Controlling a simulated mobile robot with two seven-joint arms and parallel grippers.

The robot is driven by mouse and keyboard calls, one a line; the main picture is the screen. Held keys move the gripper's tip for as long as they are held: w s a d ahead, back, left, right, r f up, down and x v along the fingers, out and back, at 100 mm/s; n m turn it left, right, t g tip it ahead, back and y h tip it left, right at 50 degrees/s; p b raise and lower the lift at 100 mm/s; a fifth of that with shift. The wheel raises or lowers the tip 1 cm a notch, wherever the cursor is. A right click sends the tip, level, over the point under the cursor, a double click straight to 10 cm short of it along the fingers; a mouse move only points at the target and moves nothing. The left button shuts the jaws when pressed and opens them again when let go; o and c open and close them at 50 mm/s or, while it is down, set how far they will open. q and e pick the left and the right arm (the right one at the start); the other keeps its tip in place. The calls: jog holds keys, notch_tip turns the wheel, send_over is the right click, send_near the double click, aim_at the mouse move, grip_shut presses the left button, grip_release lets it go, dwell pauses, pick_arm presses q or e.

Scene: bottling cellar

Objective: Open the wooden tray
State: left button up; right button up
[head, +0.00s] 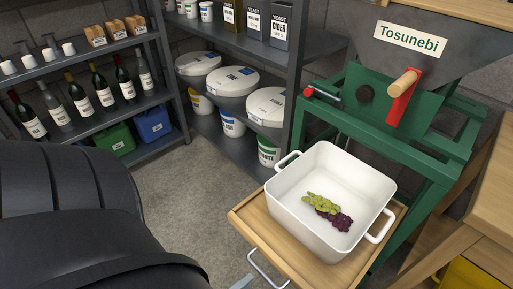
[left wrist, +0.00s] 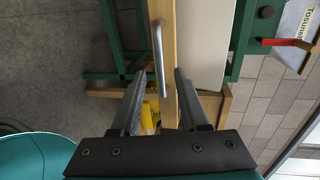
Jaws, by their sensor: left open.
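The wooden tray (head: 246,217) juts out from the green stand at the lower right of the head view, with a grey metal bar handle (head: 264,270) on its front. In the left wrist view the tray's front edge (left wrist: 169,20) runs upright in the picture, with the handle (left wrist: 158,50) beside it. My left gripper (left wrist: 161,76) is open, and the lower end of the handle shows between its two fingers. I cannot tell whether they touch it. In the head view only a grey bit of the left gripper (head: 242,282) shows at the bottom edge. My right gripper is not in view.
A white tub (head: 290,215) with green and dark grapes stands on the tray. The green stand (head: 400,150) carries a hopper (head: 440,65) and a red crank (head: 403,95). Shelves (head: 180,145) with bottles and buckets line the back. A wooden table (head: 490,190) stands at right.

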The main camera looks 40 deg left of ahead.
pick_arm(q)
jog(key=v, duration=0.8)
jog(key=shift+s+p, duration=0.35)
jog(key=shift+s, duration=0.05)
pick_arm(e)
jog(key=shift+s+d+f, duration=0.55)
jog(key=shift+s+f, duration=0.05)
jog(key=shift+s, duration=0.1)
pick_arm(q)
jog(key=w+d+f+n+g+p, duration=0.1)
jog(key=w+f+n+g, duration=0.15)
jog(key=f+n, duration=0.35)
jog(key=w+f+n+g+p, duration=0.1)
jog(key=f+n+g, duration=0.25)
jog(key=f, duration=0.45)
notch_tip(320, 180, down, 6)
jog(key=s+a+n+g+y+p, duration=0.1)
jog(key=s+a+n+g, duration=0.2)
jog(key=n+g, duration=0.3)
jog(key=shift+r+n+g+p, duration=0.15)
jog(key=shift+n+g+p, duration=0.2)
jog(key=shift+g, duration=0.35)
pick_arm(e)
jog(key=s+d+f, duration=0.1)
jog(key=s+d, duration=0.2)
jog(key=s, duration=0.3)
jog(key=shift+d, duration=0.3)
